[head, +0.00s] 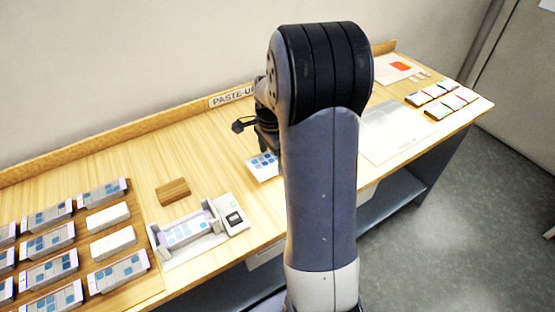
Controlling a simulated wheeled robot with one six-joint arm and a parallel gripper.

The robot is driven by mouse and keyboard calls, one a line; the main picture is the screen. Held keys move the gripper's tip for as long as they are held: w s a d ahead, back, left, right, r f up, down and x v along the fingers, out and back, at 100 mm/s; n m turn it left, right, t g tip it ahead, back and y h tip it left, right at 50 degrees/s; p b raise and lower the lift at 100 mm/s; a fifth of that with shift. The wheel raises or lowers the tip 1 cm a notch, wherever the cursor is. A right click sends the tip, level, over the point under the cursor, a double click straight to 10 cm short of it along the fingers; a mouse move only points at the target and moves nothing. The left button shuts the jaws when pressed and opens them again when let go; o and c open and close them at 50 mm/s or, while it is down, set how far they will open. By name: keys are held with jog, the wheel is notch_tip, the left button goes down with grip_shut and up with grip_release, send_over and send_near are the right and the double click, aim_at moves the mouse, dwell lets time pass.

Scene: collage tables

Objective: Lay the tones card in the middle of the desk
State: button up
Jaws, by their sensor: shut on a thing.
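A pale card with blue squares (262,167) is at my gripper (264,150), partly hidden behind my arm. The gripper is shut on the card over the middle part of the wooden desk (130,165). Whether the card touches the desktop, I cannot tell. Its print is too small to read, so I cannot confirm that it is the tones card. My arm covers much of the desk's middle.
Several card stacks (50,240) stand at the left. A white holder (228,212) with a similar card (185,230) and a brown block (173,190) are nearer. Right of my arm lie a pale sheet (395,135), colored strips (440,100) and an orange-marked sheet (397,66).

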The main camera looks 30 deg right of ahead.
aim_at(272, 162)
jog(key=shift+f, duration=3.3)
jog(key=shift+f, duration=0.1)
jog(key=o, duration=0.9)
jog(key=shift+c, duration=0.2)
notch_tip(272, 162, up, 12)
jog(key=shift+r, duration=0.15)
notch_tip(272, 162, down, 12)
jog(key=shift+f, duration=0.1)
jog(key=shift+r, duration=1.75)
